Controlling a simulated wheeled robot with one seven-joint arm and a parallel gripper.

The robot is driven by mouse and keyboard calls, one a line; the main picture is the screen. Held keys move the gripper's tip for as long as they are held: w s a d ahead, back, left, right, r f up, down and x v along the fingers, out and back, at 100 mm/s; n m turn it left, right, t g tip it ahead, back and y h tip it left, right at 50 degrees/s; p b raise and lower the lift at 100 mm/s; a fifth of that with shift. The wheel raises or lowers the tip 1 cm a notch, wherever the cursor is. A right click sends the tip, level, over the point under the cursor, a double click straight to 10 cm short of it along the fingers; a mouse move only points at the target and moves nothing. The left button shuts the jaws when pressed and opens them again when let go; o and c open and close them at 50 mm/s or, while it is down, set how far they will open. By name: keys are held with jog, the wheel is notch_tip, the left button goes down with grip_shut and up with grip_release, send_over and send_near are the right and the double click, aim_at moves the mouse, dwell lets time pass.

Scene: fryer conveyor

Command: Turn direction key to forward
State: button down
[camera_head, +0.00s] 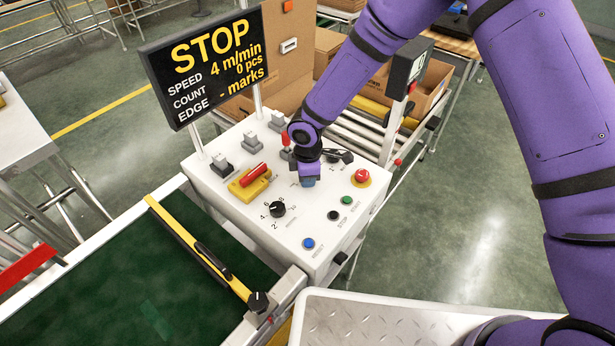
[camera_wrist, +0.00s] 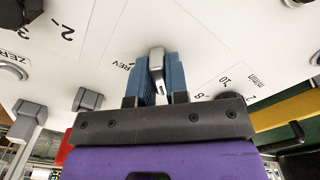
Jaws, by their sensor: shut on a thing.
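The direction key (camera_wrist: 156,56) is a silver piece standing on the white control panel (camera_head: 225,205), beside a printed REV label in the wrist view. My gripper (camera_head: 308,182) is down at the panel, and its blue fingers (camera_wrist: 158,78) are shut on the key from both sides. In the head view the key is hidden behind my gripper. The forward label cannot be made out.
Close around are a red emergency button (camera_head: 362,176), green button (camera_head: 346,201), black button (camera_head: 333,215), blue button (camera_head: 309,243), black speed knob (camera_head: 278,209) and red-handled yellow switch (camera_head: 250,183). A display (camera_head: 207,58) reads STOP. The green conveyor belt (camera_head: 120,290) lies at left.

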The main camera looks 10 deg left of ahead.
jog(key=c, duration=1.1)
grip_release()
notch_tip(320, 180, up, 11)
jog(key=shift+f, duration=0.1)
